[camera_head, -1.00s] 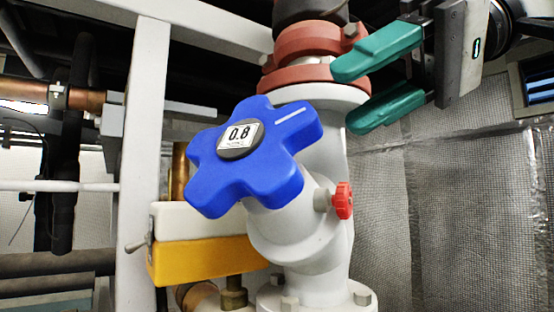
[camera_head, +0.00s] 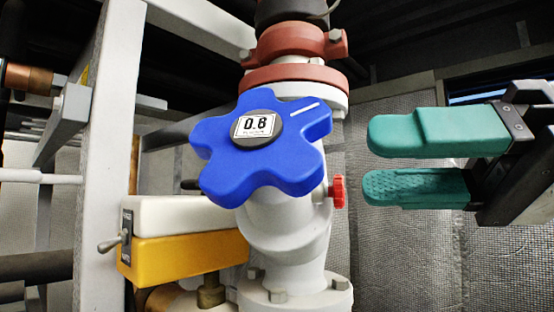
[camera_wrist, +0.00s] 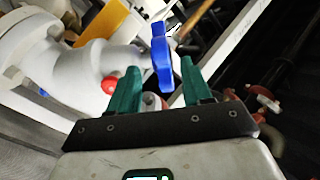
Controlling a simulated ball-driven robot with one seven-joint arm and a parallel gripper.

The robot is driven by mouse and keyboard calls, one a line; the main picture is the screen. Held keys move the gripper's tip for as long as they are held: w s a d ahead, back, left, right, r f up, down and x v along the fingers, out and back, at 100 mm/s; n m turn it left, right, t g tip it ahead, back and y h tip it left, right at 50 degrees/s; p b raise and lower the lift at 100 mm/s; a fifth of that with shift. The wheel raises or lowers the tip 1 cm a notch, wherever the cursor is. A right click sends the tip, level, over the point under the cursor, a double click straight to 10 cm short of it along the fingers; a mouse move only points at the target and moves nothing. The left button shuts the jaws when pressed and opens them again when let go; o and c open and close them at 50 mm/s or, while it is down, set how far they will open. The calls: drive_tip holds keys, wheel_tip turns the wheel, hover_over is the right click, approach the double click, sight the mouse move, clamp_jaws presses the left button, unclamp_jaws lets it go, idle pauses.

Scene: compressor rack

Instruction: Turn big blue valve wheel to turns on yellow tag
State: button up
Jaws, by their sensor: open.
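The big blue valve wheel (camera_head: 264,147) has several lobes, a round hub label reading 0.8 and a white line on its upper right lobe. It sits on the angled white valve body (camera_head: 285,225). My gripper (camera_head: 372,162) is open and empty, to the right of the wheel and apart from it, with green fingers one above the other. In the wrist view the wheel (camera_wrist: 161,58) shows edge-on, ahead of and between the two green fingers (camera_wrist: 160,78). I see no yellow tag that I can read; its number is not visible.
A white and yellow box with a toggle switch (camera_head: 185,255) stands lower left. A white post (camera_head: 112,150) rises at the left. Red pipe clamps (camera_head: 293,42) are above.

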sight(300, 137)
drive_tip(key=a+p, duration=0.1)
drive_tip(key=a, duration=0.2)
drive_tip(key=w+a, duration=0.1)
drive_tip(key=a, duration=0.2)
drive_tip(key=a+p, duration=0.1)
drive_tip(key=a, duration=0.2)
drive_tip(key=shift+w+a+p, duration=0.1)
drive_tip(key=shift+w+p, duration=0.15)
drive_tip(key=shift+p, duration=0.1)
clamp_jaws()
drive_tip(key=shift+r+g+h, duration=0.1)
drive_tip(key=shift+g+h, duration=0.2)
drive_tip(key=shift+g, duration=0.1)
drive_tip(key=n+g+h, duration=0.1)
drive_tip(key=d+n+g+h, duration=0.1)
drive_tip(key=h, duration=0.1)
drive_tip(key=r+g+h, duration=0.1)
drive_tip(key=g, duration=0.1)
drive_tip(key=shift+w+d+n+h, duration=0.2)
drive_tip(key=shift+n+h, duration=0.1)
drive_tip(key=shift+n, duration=0.1)
drive_tip(key=g+h, duration=0.1)
drive_tip(key=r+n+g+h, duration=0.1)
drive_tip(key=h, duration=0.1)
drive_tip(key=g+h, duration=0.1)
drive_tip(key=h, duration=0.1)
drive_tip(key=shift+w+d+r+n, duration=0.15)
drive_tip(key=shift+w+d+n, duration=0.1)
drive_tip(key=shift+w+n, duration=0.15)
